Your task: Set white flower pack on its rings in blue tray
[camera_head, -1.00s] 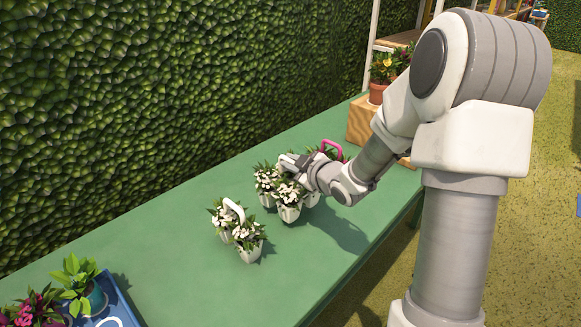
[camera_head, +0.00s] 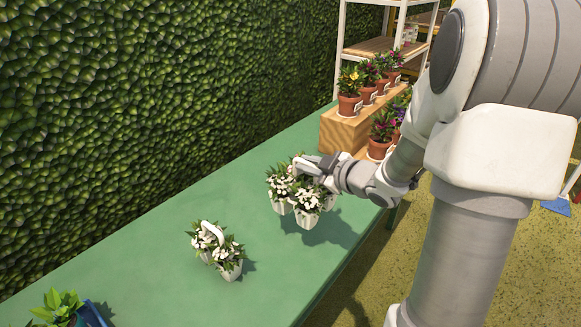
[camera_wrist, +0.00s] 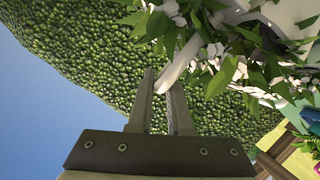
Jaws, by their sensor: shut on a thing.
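My gripper (camera_head: 300,164) is shut on the white handle (camera_wrist: 178,65) of a white flower pack (camera_head: 306,219), with white blossoms and green leaves in white pots. The pack hangs upright; its shadow falls to the right, and it appears to be just above the green table. In the wrist view the fingers (camera_wrist: 160,100) are on either side of the handle, with leaves and blossoms (camera_wrist: 235,65) beyond. Another white flower pack (camera_head: 228,268) stands on the table to the left. The blue tray (camera_head: 93,315) is mostly cut off at the lower left; its rings are not visible.
A green plant (camera_head: 57,305) stands at the tray. A wooden box (camera_head: 340,134) with potted flowers is at the table's far end, beside a shelf (camera_head: 375,50). A hedge wall (camera_head: 150,100) runs along the back. The table between the second pack and tray is clear.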

